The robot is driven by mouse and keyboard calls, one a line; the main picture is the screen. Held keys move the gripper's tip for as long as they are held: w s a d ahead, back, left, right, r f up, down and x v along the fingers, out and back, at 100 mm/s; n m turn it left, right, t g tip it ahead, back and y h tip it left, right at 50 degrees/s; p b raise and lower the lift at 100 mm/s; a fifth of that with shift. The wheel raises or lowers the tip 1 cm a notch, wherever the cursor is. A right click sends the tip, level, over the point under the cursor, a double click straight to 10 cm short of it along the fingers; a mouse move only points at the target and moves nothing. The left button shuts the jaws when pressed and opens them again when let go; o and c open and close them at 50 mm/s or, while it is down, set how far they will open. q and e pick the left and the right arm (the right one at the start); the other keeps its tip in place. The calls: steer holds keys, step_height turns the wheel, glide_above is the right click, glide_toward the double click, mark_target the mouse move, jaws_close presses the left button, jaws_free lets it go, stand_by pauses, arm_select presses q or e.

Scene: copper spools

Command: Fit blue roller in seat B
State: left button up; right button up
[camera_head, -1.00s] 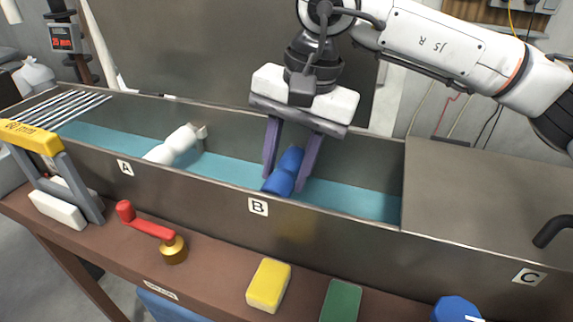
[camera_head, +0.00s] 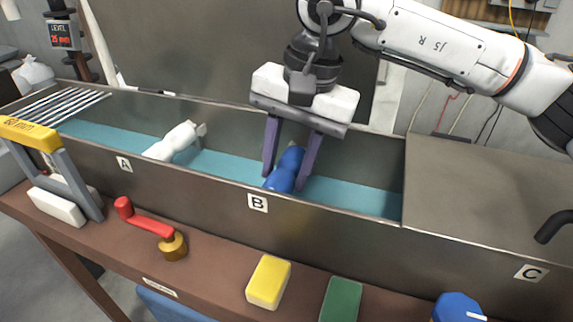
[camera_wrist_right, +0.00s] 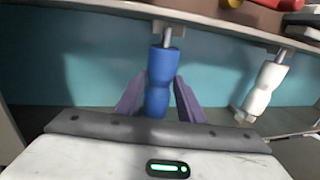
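I cannot tell whether the shaft is seated. My left gripper is out of view.
A white roller (camera_head: 172,141) lies in the trough near plate A (camera_head: 124,165). A grey cover (camera_head: 480,190) closes the right part, near plate C. A red crank (camera_head: 150,226), yellow block (camera_head: 268,281), green block (camera_head: 340,300) and yellow-topped gauge (camera_head: 30,134) stand along the front ledge.

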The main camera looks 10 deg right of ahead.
steer(key=o, duration=0.4)
steer(key=shift+o, duration=0.2)
step_height(320, 180, up, 10)
steer(key=s+d, duration=0.1)
steer(key=shift+d+p, duration=0.3)
steer(key=shift+p, duration=0.1)
